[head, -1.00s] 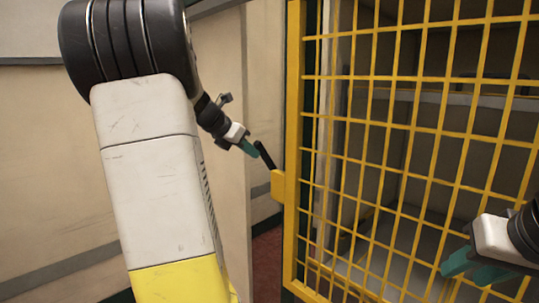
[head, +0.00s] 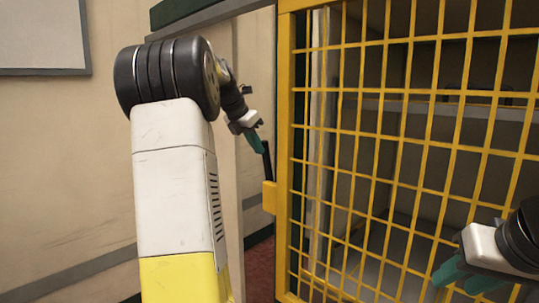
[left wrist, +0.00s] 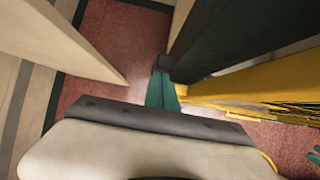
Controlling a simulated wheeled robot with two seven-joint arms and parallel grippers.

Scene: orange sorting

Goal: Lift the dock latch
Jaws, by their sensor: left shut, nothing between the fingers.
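The dock latch has a black lever (head: 267,162) rising nearly upright from a yellow housing (head: 269,198) on the gate's left post. My left gripper (head: 257,140) is shut and empty, its teal fingertips close beside the lever's upper end. I cannot tell whether they touch. In the left wrist view the shut teal fingers (left wrist: 162,92) point at a small dark end (left wrist: 163,63), which looks like the lever. My right gripper (head: 462,277) hangs before the mesh at the lower right; its finger opening is unclear.
The yellow mesh gate (head: 285,110) fills the right side, with shelving behind it. A pale wall (head: 60,170) stands at the left, and a narrow gap over red floor (head: 260,268) lies between wall edge and gate.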

